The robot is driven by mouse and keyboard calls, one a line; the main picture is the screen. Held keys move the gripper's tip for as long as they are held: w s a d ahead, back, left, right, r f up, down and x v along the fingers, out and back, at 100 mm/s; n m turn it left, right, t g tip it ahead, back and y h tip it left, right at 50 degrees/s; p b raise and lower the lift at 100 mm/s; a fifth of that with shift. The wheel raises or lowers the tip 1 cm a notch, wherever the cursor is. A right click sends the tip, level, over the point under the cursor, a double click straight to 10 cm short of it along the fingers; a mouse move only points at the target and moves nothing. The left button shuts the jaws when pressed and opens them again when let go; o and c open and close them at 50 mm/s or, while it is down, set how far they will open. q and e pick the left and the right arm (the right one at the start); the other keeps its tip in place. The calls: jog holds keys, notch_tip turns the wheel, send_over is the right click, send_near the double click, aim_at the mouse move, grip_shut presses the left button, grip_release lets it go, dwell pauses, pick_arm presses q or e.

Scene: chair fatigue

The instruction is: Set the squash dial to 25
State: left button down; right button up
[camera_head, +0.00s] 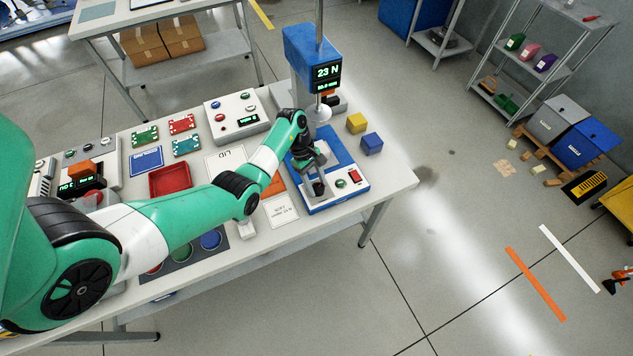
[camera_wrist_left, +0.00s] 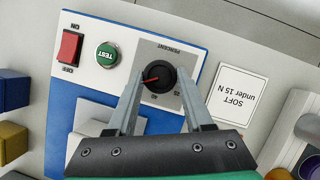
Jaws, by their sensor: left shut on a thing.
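The squash dial is a round black knob (camera_wrist_left: 157,77) with a red pointer, on a grey plate marked PERCENT, upside down in the left wrist view. The pointer aims left, slightly down in that view. Small numbers sit below the knob; some are hidden or too small to read surely. My left gripper (camera_wrist_left: 160,73) is shut on the knob, one finger on each side. In the head view my left gripper (camera_head: 315,172) is over the front of the blue tester (camera_head: 305,55), whose display reads 23 N.
Beside the dial are a green TEST button (camera_wrist_left: 106,55) and a red ON/OFF switch (camera_wrist_left: 69,47). A yellow cube (camera_head: 357,123) and a blue cube (camera_head: 371,144) stand right of the tester. A red tray (camera_head: 170,181) and several panels occupy the table's left.

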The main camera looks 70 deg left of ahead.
pick_arm(q)
jog(key=n+y+p, duration=0.1)
jog(key=n+p, duration=0.2)
jog(key=p, duration=0.1)
jog(key=n+t+y+p, duration=0.1)
jog(key=n+p, duration=0.2)
jog(key=p, duration=0.1)
jog(key=n+t+p, duration=0.1)
jog(key=n+p, duration=0.2)
jog(key=p, duration=0.1)
jog(key=shift+s+d+r+n+y, duration=0.25)
jog(key=shift+d+r+n+y, duration=0.05)
jog(key=shift+d+n+y, duration=0.1)
jog(key=n+y+p, duration=0.1)
jog(key=n+p, duration=0.1)
jog(key=shift+n+t, duration=0.3)
jog(key=shift+n, duration=0.1)
jog(key=n+p, duration=0.1)
jog(key=p, duration=0.2)
jog(key=shift+n+y+p, duration=0.3)
jog(key=shift+n+y, duration=0.1)
jog(key=shift+w+f+n+y+p, duration=0.1)
jog(key=shift+f+n+y+p, duration=0.2)
jog(key=shift+n+p, duration=0.45)
jog(key=shift+c, duration=1.5)
grip_release()
